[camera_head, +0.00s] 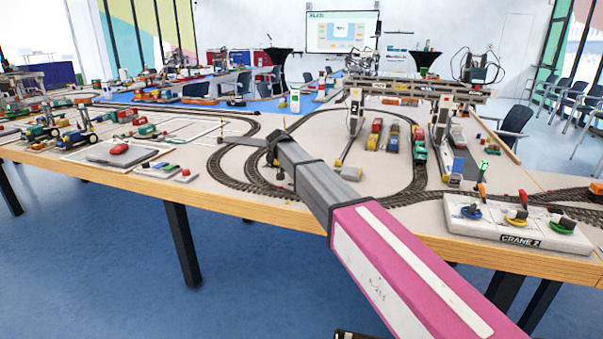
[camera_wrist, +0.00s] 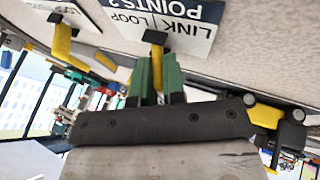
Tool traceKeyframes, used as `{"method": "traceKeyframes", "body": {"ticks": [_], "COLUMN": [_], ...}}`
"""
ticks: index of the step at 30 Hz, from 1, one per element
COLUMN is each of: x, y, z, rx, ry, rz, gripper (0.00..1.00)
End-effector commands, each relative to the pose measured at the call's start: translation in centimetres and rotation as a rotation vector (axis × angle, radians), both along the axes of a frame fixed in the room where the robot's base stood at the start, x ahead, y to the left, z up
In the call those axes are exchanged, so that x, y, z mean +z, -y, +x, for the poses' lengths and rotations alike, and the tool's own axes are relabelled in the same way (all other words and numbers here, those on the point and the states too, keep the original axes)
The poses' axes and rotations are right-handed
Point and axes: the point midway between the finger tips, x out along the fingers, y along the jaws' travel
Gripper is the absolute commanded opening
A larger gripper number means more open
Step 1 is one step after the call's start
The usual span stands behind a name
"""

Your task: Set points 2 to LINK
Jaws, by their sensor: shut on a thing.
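The points 2 plate (camera_wrist: 205,12) shows at the top of the wrist view, with its words POINTS 2, LOOP and LINK turned over. A yellow lever (camera_wrist: 157,56) rises from a black base near the divide between LOOP and LINK. My gripper (camera_wrist: 153,76) has its green fingers shut on this lever; the fingers hide part of it. Which word the lever leans to, I cannot tell. In the head view my gripper (camera_head: 272,155) is low over the table beside the curved track, and my arm hides much around it.
A second yellow lever (camera_wrist: 62,40) stands beside the gripper in the wrist view. In the head view, a gantry crane (camera_head: 410,90) stands over parked wagons to the right. The CRANE 2 panel (camera_head: 485,226) sits at the front right edge.

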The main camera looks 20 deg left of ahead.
Motion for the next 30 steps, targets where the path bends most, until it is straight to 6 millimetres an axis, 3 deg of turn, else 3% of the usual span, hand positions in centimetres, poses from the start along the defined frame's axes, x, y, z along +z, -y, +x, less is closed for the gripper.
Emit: {"method": "traceKeyframes", "body": {"ticks": [21,22,23,30], "x": [-0.15,-0.16,-0.16,-0.14], "y": [-0.22,-0.23,-0.23,-0.25], "z": [0.04,0.04,0.04,0.03], "rx": [0.001,0.001,0.001,0.001], "ry": [-0.007,-0.007,-0.007,-0.007], "rz": [-0.080,-0.080,-0.080,-0.079], "gripper": [0.00,0.14,0.21,0.21]}}
